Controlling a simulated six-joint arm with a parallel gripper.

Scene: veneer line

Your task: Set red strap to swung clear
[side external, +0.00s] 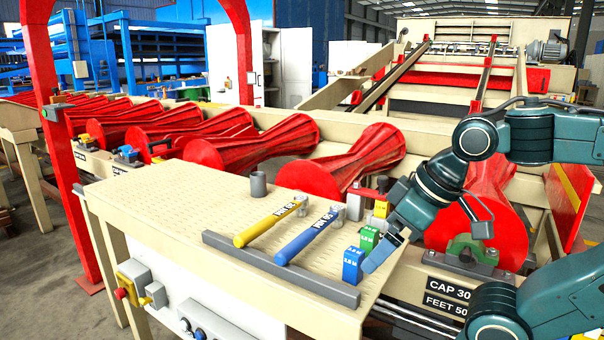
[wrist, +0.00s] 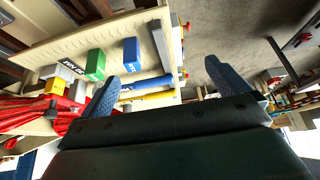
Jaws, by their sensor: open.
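My gripper (side external: 385,246) points down at the right end of the beige bench, close to the blue block (side external: 353,265) and green block (side external: 369,238). In the wrist view my gripper (wrist: 163,70) has its fingers wide apart with nothing between them. Whether it touches a block is unclear.
A green bearing block (side external: 465,248) sits at right. The bench's left part is clear.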

